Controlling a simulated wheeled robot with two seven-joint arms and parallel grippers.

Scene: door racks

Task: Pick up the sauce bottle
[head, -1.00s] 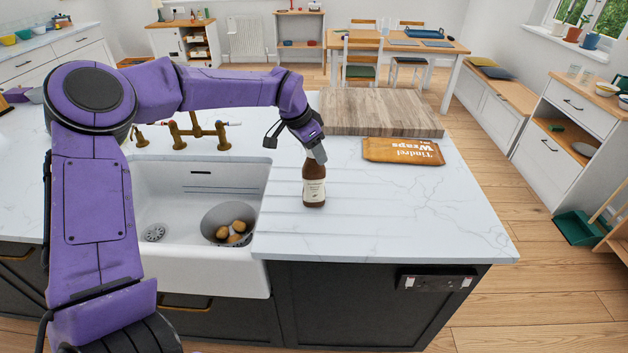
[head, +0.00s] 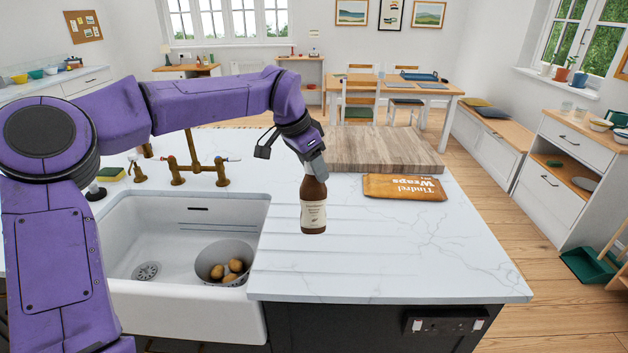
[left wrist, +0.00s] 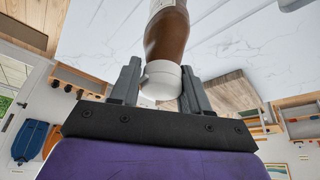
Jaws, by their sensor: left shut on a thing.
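The sauce bottle (head: 313,213) is brown with a pale label and stands upright at the worktop, right of the sink. My left gripper (head: 312,168) is shut on its top end from above. In the left wrist view the brown bottle (left wrist: 167,38) and its white cap (left wrist: 160,82) sit between the two grey fingers of the left gripper (left wrist: 160,75). The base looks at or just above the worktop; I cannot tell if there is a small gap. My right gripper is not in view.
The white worktop (head: 400,255) is clear right of the bottle. An orange wraps packet (head: 404,188) and a wooden board (head: 375,150) lie behind it. The white sink (head: 190,300) at left holds a grey bowl (head: 212,256) with potatoes (head: 235,266). A brass tap (head: 195,165) stands behind the sink.

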